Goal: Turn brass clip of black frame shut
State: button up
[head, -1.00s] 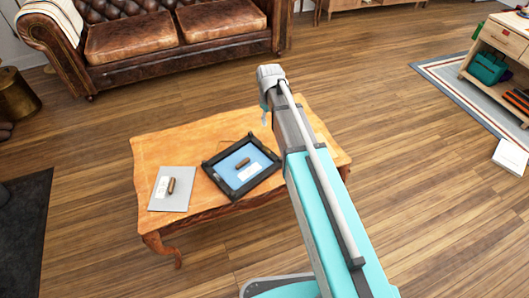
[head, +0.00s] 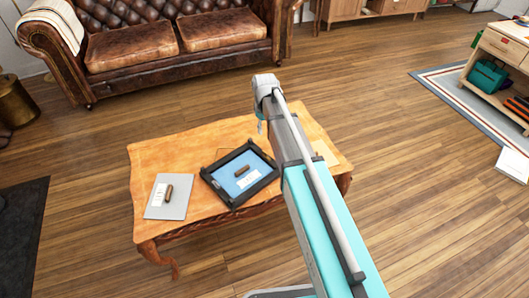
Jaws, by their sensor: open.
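The black frame (head: 264,186) lies flat on the wooden table, turned at an angle, with a blue panel (head: 228,180) inside it. A small brown object (head: 242,169) and a white label (head: 248,179) lie on the panel. The brass clip is too small to make out. My gripper (head: 261,126) hangs from the arm's far end, above the table and in the picture just beyond the frame's upper right corner. It is mostly hidden behind my arm; the part that shows looks empty and apart from the frame. It is open.
The table (head: 190,143) also holds a grey panel (head: 155,211) with a brown piece on it, left of the frame. A flat pale piece (head: 326,152) lies at the right, partly behind my arm. A leather sofa (head: 135,45) stands beyond; wooden floor between is clear.

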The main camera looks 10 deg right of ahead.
aim_at(264, 152)
jog(key=shift+f+b, duration=6.45)
jog(key=shift+f, duration=0.15)
jog(key=shift+c, duration=0.2)
grip_shut()
